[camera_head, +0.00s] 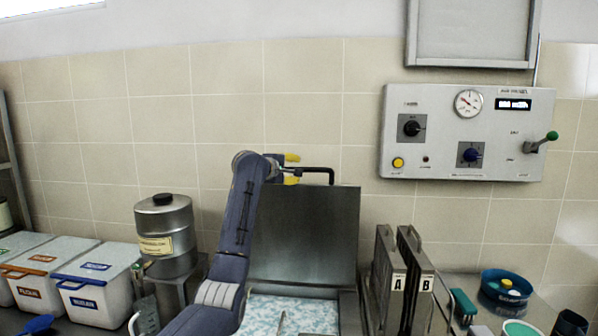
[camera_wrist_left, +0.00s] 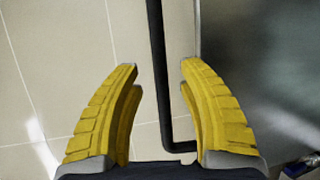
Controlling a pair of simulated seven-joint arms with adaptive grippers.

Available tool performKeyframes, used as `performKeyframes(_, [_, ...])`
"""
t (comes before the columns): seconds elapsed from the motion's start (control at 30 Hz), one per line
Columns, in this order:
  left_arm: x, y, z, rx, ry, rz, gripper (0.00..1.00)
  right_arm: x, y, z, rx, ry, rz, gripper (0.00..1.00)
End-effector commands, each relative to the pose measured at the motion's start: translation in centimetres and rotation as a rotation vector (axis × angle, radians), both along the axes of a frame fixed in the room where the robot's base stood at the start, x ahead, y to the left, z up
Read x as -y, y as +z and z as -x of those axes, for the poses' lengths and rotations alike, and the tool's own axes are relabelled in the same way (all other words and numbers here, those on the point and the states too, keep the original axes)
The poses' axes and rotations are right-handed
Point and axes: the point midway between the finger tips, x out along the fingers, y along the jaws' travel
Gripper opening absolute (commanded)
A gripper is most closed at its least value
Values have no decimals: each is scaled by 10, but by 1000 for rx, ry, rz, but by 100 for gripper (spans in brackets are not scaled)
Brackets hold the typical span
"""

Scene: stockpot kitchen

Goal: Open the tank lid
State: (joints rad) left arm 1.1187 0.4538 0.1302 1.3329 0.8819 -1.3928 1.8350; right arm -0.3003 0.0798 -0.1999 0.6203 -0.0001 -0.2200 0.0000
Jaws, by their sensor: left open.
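The tank lid (camera_head: 305,232) is a grey metal plate standing upright behind the tank opening. Inside the tank, a blue and white patterned surface (camera_head: 310,312) shows. The lid's black bar handle (camera_head: 320,170) sticks up at the top edge. My left gripper (camera_head: 291,169) has yellow fingers and is at the handle, by the upper left of the lid. In the left wrist view, my left gripper (camera_wrist_left: 158,68) is open, with the black handle (camera_wrist_left: 158,75) running between the fingers, apart from both. The lid (camera_wrist_left: 270,70) fills the right side there. My right gripper is not in view.
A control panel (camera_head: 460,165) hangs on the tiled wall at right. Two panels marked A (camera_head: 390,285) and B (camera_head: 418,290) stand right of the tank. A metal canister (camera_head: 165,225) and white bins (camera_head: 97,300) are at left. A blue bowl (camera_head: 507,300) is at right.

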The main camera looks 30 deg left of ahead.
Motion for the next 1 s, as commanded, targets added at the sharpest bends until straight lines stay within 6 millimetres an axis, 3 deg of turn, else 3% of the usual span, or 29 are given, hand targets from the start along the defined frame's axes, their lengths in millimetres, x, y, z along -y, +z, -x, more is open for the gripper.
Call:
performKeyframes(0.2, [-1,-6,-25,-2,0,1,40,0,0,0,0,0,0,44])
performKeyframes(0.4, [-1,-9,-38,-1,0,1,40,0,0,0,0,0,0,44])
performKeyframes(0.93, [-1,-10,-45,0,1,-1,42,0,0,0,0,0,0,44])
performKeyframes(1.0, [-1,-10,-45,0,1,0,34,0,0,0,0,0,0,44])
